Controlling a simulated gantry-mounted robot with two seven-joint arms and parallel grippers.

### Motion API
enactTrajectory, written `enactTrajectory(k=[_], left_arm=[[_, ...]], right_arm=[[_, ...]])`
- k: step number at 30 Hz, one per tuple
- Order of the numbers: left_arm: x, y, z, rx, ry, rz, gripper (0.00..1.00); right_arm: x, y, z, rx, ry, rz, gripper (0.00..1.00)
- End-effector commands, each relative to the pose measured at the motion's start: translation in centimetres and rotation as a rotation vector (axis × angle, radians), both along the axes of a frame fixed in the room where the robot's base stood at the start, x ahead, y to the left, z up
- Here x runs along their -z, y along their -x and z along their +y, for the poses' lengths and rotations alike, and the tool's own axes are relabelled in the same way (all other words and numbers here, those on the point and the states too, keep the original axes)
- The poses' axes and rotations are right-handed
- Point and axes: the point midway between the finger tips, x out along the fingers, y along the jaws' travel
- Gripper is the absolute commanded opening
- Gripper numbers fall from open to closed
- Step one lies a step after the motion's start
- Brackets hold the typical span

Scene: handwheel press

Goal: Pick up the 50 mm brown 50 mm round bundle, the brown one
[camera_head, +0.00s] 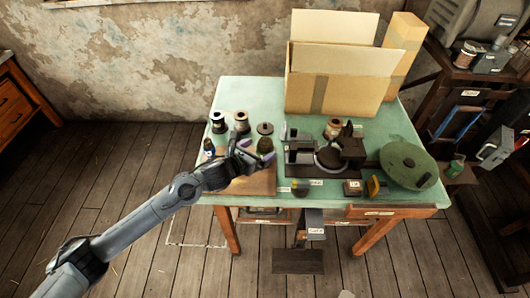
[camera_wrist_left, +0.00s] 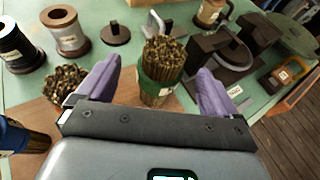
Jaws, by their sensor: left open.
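My left gripper (camera_head: 256,155) is open above the front left of the green table. In the left wrist view its two purple fingers (camera_wrist_left: 157,72) stand apart on either side of a round bundle of brown sticks with a green band (camera_wrist_left: 158,85); I cannot tell whether they touch it. A second bundle with a brown top (camera_wrist_left: 66,80) stands to the left, outside the fingers, its lower part hidden by the gripper. A blue-banded bundle (camera_wrist_left: 22,138) stands at the lower left; it also shows in the head view (camera_head: 209,148). My right gripper is not in view.
Two spools (camera_wrist_left: 65,30) (camera_wrist_left: 17,45) and a dark knobbed disc (camera_wrist_left: 116,33) stand behind the bundles. A cardboard box (camera_head: 335,90) stands at the back.

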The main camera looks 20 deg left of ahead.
Motion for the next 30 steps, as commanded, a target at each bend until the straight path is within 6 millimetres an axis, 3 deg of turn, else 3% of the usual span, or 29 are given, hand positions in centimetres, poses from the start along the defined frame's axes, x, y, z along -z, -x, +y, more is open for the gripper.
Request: enactTrajectory(k=[9, 20, 30], left_arm=[[1.7, -3.3, -1.1, -0.002, 0.002, 0.001, 0.94], [2.0, -3.9, -1.2, -0.002, 0.001, 0.0, 0.94], [2.0, -3.9, -1.2, -0.002, 0.001, 0.001, 0.43]], right_arm=[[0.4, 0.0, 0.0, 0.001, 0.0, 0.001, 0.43], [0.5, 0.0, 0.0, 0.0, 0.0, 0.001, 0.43], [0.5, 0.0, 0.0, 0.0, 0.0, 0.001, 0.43]])
